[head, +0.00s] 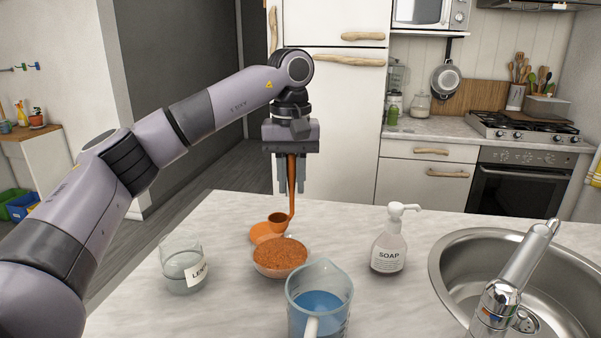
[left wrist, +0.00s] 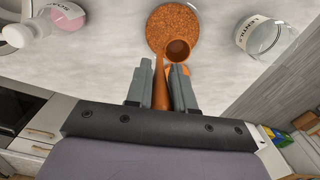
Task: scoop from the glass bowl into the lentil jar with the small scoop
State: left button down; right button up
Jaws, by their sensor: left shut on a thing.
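My left gripper (head: 291,188) is shut on the long handle of the small orange-brown scoop (head: 292,200), which hangs down with its cup low. In the left wrist view the scoop (left wrist: 177,52) stands out from between the fingers (left wrist: 160,88). Its cup overlaps the near edge of the glass bowl in that view; I cannot tell whether they touch. The glass bowl (head: 281,270) is full of orange-brown lentils; it also shows in the left wrist view (left wrist: 172,22). The lentil jar (head: 182,268), clear and labelled, stands left of the bowl and looks empty. My right gripper is not in view.
An orange saucer-like piece (head: 262,232) lies behind the bowl. A measuring jug (head: 318,300) with blue liquid stands in front of the bowl. A soap dispenser (head: 388,245) and a sink (head: 455,262) are to the right. The counter between jar and bowl is clear.

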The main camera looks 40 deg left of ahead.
aim_at(290, 197)
pick_arm(q)
jog(key=shift+s+f, duration=0.2)
jog(key=shift+f, duration=0.65)
notch_tip(290, 197, down, 2)
jog(key=shift+f, duration=0.1)
jog(key=shift+w+f+b, duration=0.1)
jog(key=shift+f+b, duration=1.3)
jog(key=shift+f, duration=1.45)
jog(key=shift+r, duration=0.1)
notch_tip(290, 197, up, 3)
jog(key=p, duration=0.2)
jog(key=shift+p, duration=0.4)
jog(key=shift+r, duration=2.85)
